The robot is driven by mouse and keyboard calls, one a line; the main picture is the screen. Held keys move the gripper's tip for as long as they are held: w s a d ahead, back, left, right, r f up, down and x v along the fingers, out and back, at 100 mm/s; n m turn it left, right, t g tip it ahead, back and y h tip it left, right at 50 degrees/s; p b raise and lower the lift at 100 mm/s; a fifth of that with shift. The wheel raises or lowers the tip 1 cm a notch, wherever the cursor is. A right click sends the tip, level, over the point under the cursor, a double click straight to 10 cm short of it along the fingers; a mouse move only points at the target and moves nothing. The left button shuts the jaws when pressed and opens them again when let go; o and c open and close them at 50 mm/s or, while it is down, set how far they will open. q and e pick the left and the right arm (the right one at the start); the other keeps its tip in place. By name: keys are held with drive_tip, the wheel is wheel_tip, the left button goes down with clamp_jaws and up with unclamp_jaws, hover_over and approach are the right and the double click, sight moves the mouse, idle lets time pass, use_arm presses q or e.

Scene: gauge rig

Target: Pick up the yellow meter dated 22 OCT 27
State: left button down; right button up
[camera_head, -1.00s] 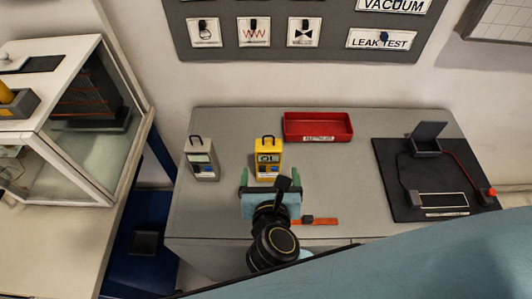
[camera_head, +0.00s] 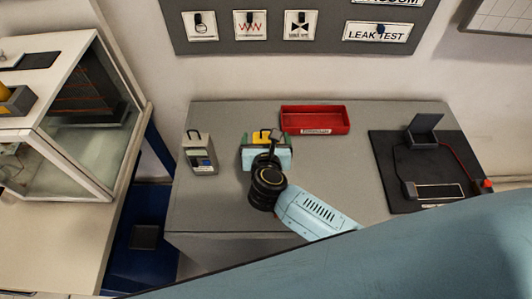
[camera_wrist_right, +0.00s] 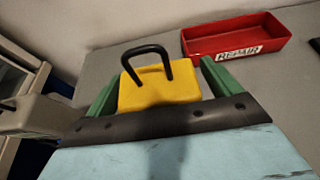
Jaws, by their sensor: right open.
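The yellow meter (camera_head: 258,139) stands on the grey bench, mostly hidden behind my right gripper in the head view. In the right wrist view the yellow meter (camera_wrist_right: 160,88) shows its top and black loop handle. My right gripper (camera_head: 266,140) is open, with its green fingers on either side of the meter. In the wrist view a small gap shows beside the right finger; contact on the left is unclear. The meter's date label is not readable. A grey meter (camera_head: 199,158) stands to the left. My left gripper is not in view.
A red tray (camera_head: 315,121) labelled REPAIR lies behind and right of the yellow meter. A black mat (camera_head: 390,175) with a wired device is at the bench's right. A glass-sided cabinet (camera_head: 85,120) stands at left. The bench between tray and mat is clear.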

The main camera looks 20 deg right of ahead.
drive_tip(key=shift+w+f, duration=0.1)
drive_tip(key=shift+w, duration=0.1)
drive_tip(key=c, duration=1.6)
drive_tip(key=shift+c, duration=0.2)
